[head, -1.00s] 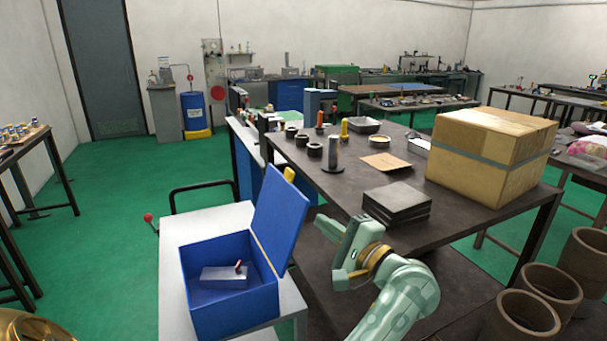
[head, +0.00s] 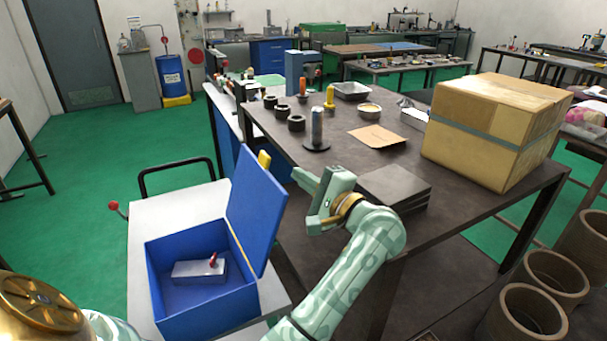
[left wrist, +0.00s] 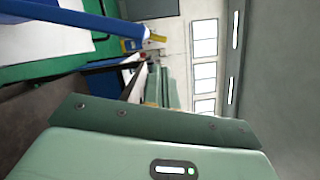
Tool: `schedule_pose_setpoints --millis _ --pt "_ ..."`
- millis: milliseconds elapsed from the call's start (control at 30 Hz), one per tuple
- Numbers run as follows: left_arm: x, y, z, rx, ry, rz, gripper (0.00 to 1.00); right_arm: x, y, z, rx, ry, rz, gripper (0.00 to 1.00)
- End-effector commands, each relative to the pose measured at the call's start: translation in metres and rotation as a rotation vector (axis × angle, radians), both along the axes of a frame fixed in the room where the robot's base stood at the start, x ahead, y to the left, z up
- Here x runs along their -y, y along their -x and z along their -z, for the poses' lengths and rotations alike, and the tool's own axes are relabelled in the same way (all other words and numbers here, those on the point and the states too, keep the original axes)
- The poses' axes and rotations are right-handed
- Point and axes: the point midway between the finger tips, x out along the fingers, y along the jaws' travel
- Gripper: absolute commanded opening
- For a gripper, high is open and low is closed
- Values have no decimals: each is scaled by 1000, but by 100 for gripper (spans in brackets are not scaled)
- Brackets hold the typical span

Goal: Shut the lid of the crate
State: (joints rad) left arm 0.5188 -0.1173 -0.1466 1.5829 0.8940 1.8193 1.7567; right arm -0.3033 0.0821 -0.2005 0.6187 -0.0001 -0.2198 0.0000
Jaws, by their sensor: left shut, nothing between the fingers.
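The blue crate (head: 205,310) stands on a white table at the lower left. Its blue lid (head: 257,212) is open and stands steeply up from the hinge on the crate's right side. A grey metal block (head: 195,270) with a red-topped part lies inside. My left gripper (head: 302,178) is shut and empty, just right of the lid, on its outer side, near the height of its upper part. I see a gap between them in the head view. In the left wrist view, a blue edge (left wrist: 90,22), apparently the lid, crosses the upper left. My right gripper is not in view.
The dark workbench (head: 390,235) is right of the crate, with flat plates (head: 393,185), a post on a round base (head: 317,130) and a cardboard box (head: 495,130). A black rail (head: 180,165) is behind the white table. Brown pots (head: 530,310) stand lower right.

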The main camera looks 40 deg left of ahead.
Motion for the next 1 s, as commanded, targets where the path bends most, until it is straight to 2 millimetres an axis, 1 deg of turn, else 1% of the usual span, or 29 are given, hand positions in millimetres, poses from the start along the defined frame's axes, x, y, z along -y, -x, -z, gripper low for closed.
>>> schedule_pose_setpoints --millis 33,200,300,400,567,867,1000 --pt "-10 -2 -3 1 -3 -2 0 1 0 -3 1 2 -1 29" --pt "-40 -8 -5 1 -1 -1 0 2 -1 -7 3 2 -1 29" --pt "-54 -10 -6 2 -2 -1 0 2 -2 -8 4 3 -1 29" --pt "-64 -12 -6 0 0 -1 0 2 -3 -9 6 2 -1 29" --pt "-70 -14 -6 1 0 0 0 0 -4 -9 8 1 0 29" --pt "-70 -14 -6 2 1 0 0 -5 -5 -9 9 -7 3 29" --pt "-70 -15 -6 13 6 0 0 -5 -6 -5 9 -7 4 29"
